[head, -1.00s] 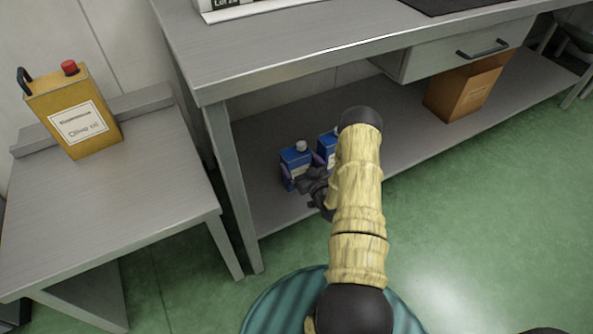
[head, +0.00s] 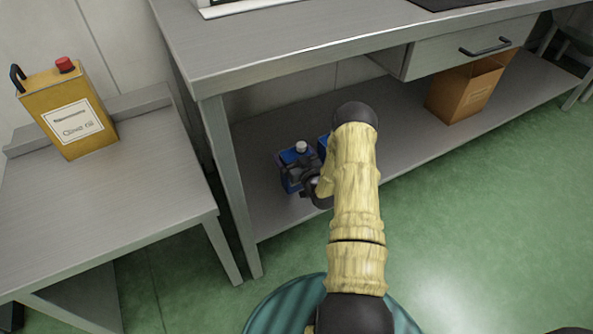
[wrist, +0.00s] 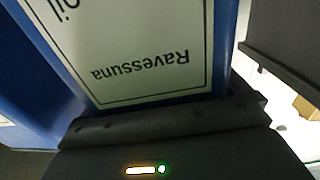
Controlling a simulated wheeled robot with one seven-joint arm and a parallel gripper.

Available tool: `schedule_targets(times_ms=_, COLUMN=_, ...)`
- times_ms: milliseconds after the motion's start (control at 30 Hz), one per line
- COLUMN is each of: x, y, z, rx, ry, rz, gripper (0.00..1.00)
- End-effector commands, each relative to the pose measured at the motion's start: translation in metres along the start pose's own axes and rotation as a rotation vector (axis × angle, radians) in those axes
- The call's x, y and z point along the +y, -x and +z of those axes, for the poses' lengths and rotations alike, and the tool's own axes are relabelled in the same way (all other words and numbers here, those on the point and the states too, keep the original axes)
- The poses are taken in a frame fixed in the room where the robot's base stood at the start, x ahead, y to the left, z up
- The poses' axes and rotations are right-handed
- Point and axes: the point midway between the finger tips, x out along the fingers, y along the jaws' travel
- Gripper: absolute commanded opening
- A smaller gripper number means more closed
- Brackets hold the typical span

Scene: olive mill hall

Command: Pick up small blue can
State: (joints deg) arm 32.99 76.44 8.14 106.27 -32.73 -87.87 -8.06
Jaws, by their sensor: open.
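A small blue can (head: 299,156) with a grey cap stands upright on the lower shelf under the workbench. A second blue can (head: 323,146) stands just right of it, mostly hidden behind my arm. My gripper (head: 300,180) is open, its dark fingers at the front and sides of the left can; whether they touch it I cannot tell. In the wrist view a blue can's white label (wrist: 150,50), reading "Ravessuna" upside down, fills the middle, close to the dark gripper body. Another blue surface (wrist: 30,70) shows at its left.
The workbench top (head: 300,50) overhangs the lower shelf (head: 400,150), and its front leg (head: 232,190) stands left of the cans. A cardboard box (head: 462,95) sits farther right on the shelf. A yellow oil can (head: 68,108) stands on the left side table (head: 110,205).

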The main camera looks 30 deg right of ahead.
Motion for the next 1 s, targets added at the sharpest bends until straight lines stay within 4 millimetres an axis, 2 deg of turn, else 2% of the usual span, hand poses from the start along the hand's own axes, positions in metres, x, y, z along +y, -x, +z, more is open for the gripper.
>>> schedule_targets(times_ms=333, x=0.0004, y=0.0006, z=0.0003, rx=0.000, ry=0.000, rz=0.001, gripper=0.98)
schedule_targets(times_ms=733, x=0.0005, y=0.0008, z=0.0004, rx=-0.001, ry=0.000, rz=0.001, gripper=0.20)
schedule_targets(times_ms=1000, x=0.0007, y=-0.0001, z=-0.0029, rx=0.005, ry=0.001, rz=0.001, gripper=0.18)
